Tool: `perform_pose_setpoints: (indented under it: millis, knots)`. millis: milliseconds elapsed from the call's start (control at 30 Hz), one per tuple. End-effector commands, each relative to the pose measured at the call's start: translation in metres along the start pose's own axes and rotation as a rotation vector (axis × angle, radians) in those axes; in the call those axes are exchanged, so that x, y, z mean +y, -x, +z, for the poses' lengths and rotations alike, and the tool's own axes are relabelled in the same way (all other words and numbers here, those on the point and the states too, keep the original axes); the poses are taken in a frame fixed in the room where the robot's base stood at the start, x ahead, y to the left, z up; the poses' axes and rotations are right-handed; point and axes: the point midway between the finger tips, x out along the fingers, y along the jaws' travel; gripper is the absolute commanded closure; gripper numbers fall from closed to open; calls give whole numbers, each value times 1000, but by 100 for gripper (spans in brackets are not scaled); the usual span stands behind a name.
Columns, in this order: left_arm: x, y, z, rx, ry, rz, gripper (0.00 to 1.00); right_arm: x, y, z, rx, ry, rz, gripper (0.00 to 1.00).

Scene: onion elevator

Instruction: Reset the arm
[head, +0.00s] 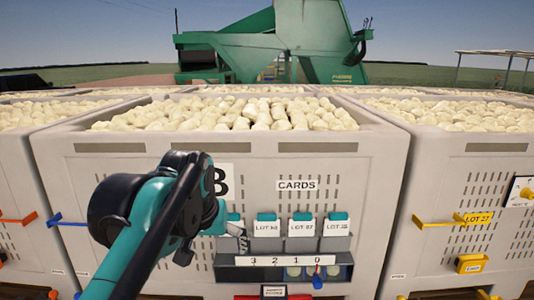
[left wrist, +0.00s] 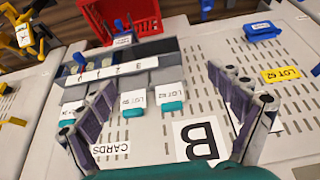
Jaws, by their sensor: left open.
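My left gripper (head: 241,238) is in front of the pale crate's (head: 110,190) face, by the leftmost cards. White lot cards (head: 301,226) with teal tops stand in a row in a grey holder (head: 345,243). They also show in the left wrist view (left wrist: 170,96), upside down. The strip below (head: 290,261) reads 3 2 1 0. My left arm hides part of the "B" sign (head: 221,181). My right gripper is not in view.
Crates full of pale onions (head: 250,112) stand side by side, leaving little room between them. A red bin (left wrist: 120,18) sits below the holder. A green machine (head: 260,50) stands behind.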

Motion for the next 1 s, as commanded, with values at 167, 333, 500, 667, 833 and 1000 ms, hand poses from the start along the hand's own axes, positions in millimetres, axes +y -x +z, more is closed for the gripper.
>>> perform_pose_setpoints:
  millis: [167,333,500,667,833,1000]
  knots:
    - [-4,-26,17,9,0,2,8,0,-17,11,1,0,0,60]
    - [-11,-60,44,21,1,3,8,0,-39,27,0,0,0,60]
    - [-19,-108,80,40,0,5,8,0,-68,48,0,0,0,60]
    - [-30,-181,136,66,1,7,8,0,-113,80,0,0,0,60]
    - [-44,-273,211,102,0,7,8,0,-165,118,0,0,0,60]
    - [-55,-361,286,137,-1,5,8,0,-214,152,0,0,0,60]
